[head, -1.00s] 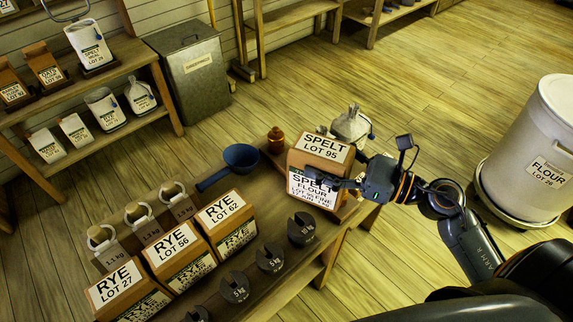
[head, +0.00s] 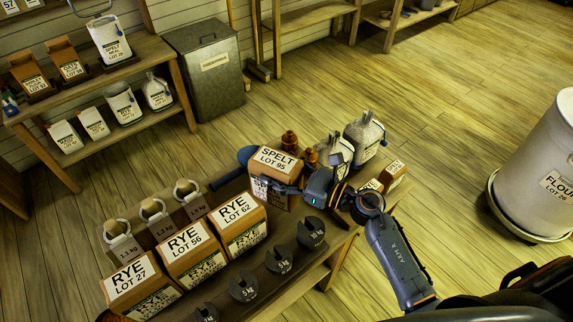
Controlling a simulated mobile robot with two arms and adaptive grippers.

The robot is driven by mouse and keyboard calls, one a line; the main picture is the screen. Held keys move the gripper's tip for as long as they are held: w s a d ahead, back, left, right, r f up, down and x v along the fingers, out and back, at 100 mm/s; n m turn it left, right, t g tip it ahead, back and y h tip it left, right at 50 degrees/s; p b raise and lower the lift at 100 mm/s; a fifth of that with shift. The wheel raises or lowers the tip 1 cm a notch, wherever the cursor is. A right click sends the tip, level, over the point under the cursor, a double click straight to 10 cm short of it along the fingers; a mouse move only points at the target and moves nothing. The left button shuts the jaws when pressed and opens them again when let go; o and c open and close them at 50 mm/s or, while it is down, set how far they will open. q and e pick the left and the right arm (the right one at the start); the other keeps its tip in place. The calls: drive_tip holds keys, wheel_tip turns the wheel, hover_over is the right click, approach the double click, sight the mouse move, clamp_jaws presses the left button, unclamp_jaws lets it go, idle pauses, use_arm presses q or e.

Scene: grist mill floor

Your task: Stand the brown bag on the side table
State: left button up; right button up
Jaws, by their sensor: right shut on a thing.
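The brown bag (head: 279,159), with white labels reading SPELT LOT 95, is upright near the far right part of the low wooden table (head: 284,226). My right gripper (head: 288,188) is shut on it from the right, its fingers across the labelled front, partly covering the lower label. I cannot tell whether the bag's base touches the tabletop. My left gripper is out of view. No other piece is clearly marked as the side table.

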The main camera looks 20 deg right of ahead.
drive_tip(key=f, duration=0.2)
drive_tip(key=shift+w+a+f, duration=0.2)
drive_tip(key=shift+f, duration=0.45)
drive_tip(key=shift+f, duration=0.1)
drive_tip(key=o, duration=1.9)
drive_tip(key=shift+s, duration=0.1)
drive_tip(key=shift+o, duration=0.2)
